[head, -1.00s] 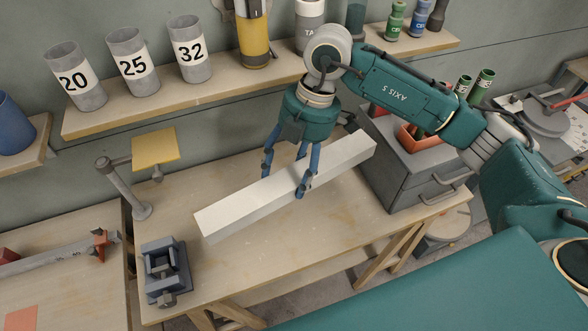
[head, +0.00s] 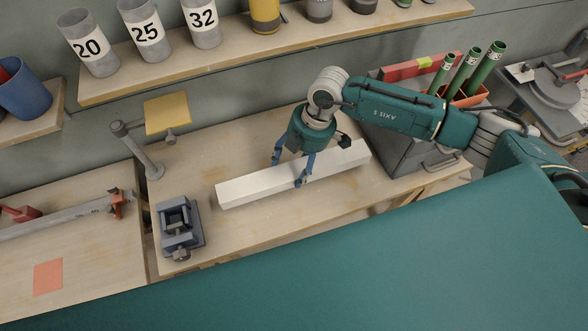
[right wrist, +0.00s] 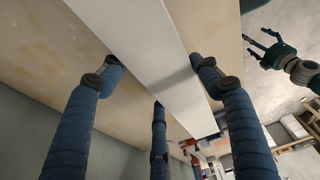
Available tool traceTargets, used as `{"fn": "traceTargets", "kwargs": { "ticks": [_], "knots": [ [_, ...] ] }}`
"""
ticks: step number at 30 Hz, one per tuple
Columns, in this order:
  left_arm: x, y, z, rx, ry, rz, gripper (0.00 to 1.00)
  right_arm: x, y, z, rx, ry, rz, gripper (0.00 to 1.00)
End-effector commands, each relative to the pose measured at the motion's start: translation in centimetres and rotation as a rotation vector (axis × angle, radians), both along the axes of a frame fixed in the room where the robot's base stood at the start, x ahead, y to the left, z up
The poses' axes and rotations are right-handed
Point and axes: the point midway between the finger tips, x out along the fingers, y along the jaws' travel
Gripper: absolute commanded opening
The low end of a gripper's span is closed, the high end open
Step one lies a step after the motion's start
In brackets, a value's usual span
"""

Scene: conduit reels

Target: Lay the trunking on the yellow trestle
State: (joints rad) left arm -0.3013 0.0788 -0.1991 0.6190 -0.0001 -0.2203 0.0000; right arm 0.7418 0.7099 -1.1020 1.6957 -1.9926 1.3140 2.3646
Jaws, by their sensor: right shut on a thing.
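The trunking (head: 250,186) is a long white square bar above the wooden bench, running from lower left to upper right. My right gripper (head: 302,174) is shut on it right of its middle, with blue fingers on both sides. In the right wrist view the trunking (right wrist: 145,40) runs between the fingers (right wrist: 158,80). I cannot tell whether it touches the bench. A yellow square plate (head: 167,113) sits at the bench's back left; no other yellow support shows clearly. My left gripper (right wrist: 256,47) shows in the right wrist view, fingers apart and empty.
A blue-grey vise (head: 180,228) stands at the bench's front left. A grey post (head: 148,160) stands behind it. A grey drawer cabinet (head: 385,150) is close to the trunking's right end. A shelf (head: 240,52) with numbered tubes runs behind. The bench (head: 235,240) is bare in front.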

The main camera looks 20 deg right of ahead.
Motion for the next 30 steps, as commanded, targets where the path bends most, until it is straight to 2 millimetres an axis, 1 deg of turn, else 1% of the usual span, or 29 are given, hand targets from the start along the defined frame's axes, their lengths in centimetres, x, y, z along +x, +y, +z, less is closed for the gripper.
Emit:
{"fn": "traceTargets", "kwargs": {
  "ticks": [2,6,9,12,17,18,20,30],
  "knots": [
    [0.2,0.0,0.3,0.000,-0.003,0.000,0.85,0.0,0.1,-0.5,0.001,0.001,0.000,0.15],
    [0.3,0.0,0.8,0.000,-0.005,0.000,0.85,0.0,0.0,-2.7,0.000,0.001,-0.001,0.15],
    [0.3,0.0,0.9,0.000,-0.005,0.000,0.85,0.0,0.1,-3.8,0.001,0.000,0.001,0.15],
    [0.3,0.0,0.9,0.000,-0.005,0.000,0.85,0.0,0.0,-4.3,-0.001,-0.001,0.001,0.15],
    [0.3,0.0,0.9,0.000,-0.005,0.000,0.85,0.0,-0.1,-4.4,-0.003,-0.001,0.001,0.15],
    [0.3,0.0,0.9,0.000,-0.005,0.000,0.85,-0.1,-0.2,-4.5,-0.005,0.001,0.001,0.69],
    [0.3,0.0,0.9,0.000,-0.005,-0.001,0.85,-0.1,-0.2,-4.5,-0.005,0.001,0.001,0.81],
    [0.3,0.1,0.8,0.000,-0.004,-0.002,0.85,0.0,-0.1,-4.2,-0.002,0.000,0.001,0.81]
  ]
}}
